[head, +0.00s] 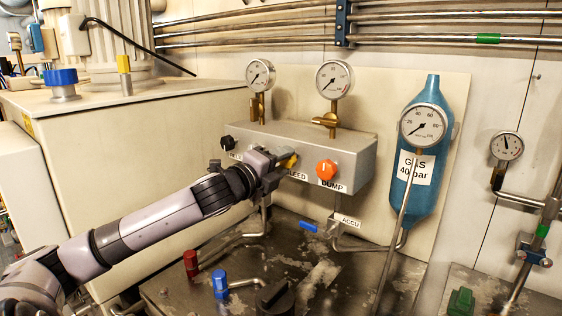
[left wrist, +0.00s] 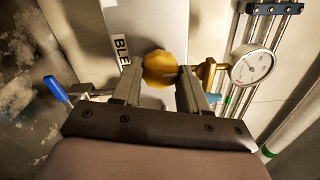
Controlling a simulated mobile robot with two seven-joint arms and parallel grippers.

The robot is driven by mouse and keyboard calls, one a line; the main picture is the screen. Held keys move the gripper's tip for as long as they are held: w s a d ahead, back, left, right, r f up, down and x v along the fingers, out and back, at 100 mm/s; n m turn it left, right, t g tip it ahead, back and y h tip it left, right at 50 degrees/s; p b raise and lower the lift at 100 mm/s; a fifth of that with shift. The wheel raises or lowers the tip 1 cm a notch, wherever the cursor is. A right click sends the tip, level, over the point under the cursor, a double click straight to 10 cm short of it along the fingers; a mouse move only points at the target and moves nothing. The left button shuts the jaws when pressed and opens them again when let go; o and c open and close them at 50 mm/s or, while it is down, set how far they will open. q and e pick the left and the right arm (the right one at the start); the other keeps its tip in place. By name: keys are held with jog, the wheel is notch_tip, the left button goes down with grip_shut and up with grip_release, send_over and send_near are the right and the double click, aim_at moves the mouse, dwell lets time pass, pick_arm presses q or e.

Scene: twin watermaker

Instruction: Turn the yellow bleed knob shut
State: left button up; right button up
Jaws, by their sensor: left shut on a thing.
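The yellow bleed knob (head: 290,160) is on the front of the grey panel box (head: 350,154), above a label partly hidden by my gripper so that only its end shows. My left gripper (head: 279,166) reaches the knob from the lower left and is shut on it. In the left wrist view the rounded yellow knob (left wrist: 160,67) sits between the two fingers (left wrist: 160,80), beside a label reading "BLE". The knob's turn angle cannot be told. My right gripper is in neither view.
An orange-red knob (head: 326,169) marked DUMP is close on the right, and a black knob (head: 228,142) on the left. Two gauges (head: 334,79) stand above the box. A blue-handled valve (head: 308,227) is below. A blue gas bottle (head: 425,187) stands right.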

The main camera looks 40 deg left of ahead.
pick_arm(q)
jog(key=shift+f, duration=0.1)
jog(key=o, duration=1.1)
jog(key=shift+c, duration=0.2)
jog(key=shift+s, duration=0.15)
jog(key=shift+s+d+b, duration=0.2)
jog(key=shift+s+b, duration=0.3)
jog(key=shift+s, duration=0.6)
jog(key=shift+s+d, duration=0.2)
jog(key=shift+s, duration=2.1)
